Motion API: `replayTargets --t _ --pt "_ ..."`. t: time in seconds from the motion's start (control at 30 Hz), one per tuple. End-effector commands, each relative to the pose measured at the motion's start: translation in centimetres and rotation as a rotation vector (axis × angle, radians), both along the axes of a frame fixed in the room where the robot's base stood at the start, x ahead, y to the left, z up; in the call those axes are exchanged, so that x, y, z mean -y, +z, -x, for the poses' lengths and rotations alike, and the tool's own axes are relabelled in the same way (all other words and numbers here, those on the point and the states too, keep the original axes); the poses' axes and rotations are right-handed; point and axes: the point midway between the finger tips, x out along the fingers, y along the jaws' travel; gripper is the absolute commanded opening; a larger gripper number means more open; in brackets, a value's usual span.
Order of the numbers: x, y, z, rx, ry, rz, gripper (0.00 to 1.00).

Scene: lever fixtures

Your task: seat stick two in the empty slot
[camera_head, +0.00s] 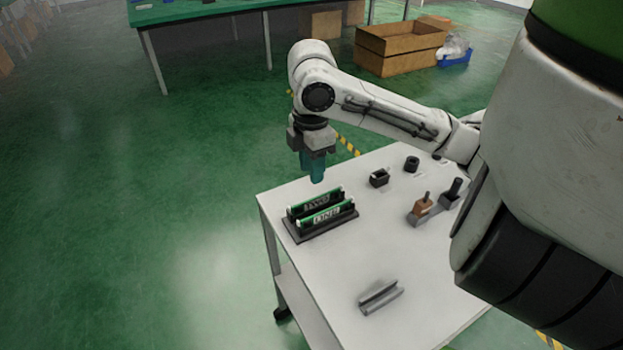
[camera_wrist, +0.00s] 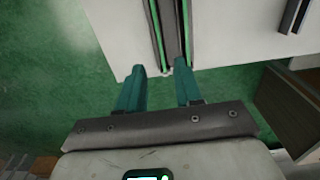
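A dark two-slot holder (camera_head: 322,232) stands near the left edge of the white table. Two green sticks with white labels stand on edge in it, side by side: a rear stick (camera_head: 300,208) and a front stick (camera_head: 340,210). The front label looks like ONE and the rear like TWO, but both are small. I cannot tell whether both are fully down. My gripper (camera_head: 316,178) hangs above the holder's rear side. In the wrist view, its teal fingers (camera_wrist: 158,72) are apart with nothing between them, near the end of the holder (camera_wrist: 172,30), whose two green lines show.
A grey channel piece (camera_head: 380,297) lies at the table's front. A black square block (camera_head: 379,178), a dark round part (camera_head: 411,164) and a lever fixture (camera_head: 433,208) stand toward the right. The middle of the white table (camera_head: 365,245) is clear.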

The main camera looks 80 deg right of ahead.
Motion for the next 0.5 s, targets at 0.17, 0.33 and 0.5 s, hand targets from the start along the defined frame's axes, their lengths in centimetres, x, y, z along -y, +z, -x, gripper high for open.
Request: replayTargets --t 0.17,0.33,0.5 --pt "0.0 1.7 -0.1 0.001 0.000 -0.001 0.35" --pt "0.0 2.0 0.0 -0.001 0.000 -0.001 0.35" --pt "0.0 2.0 0.0 -0.001 0.000 -0.001 0.35"
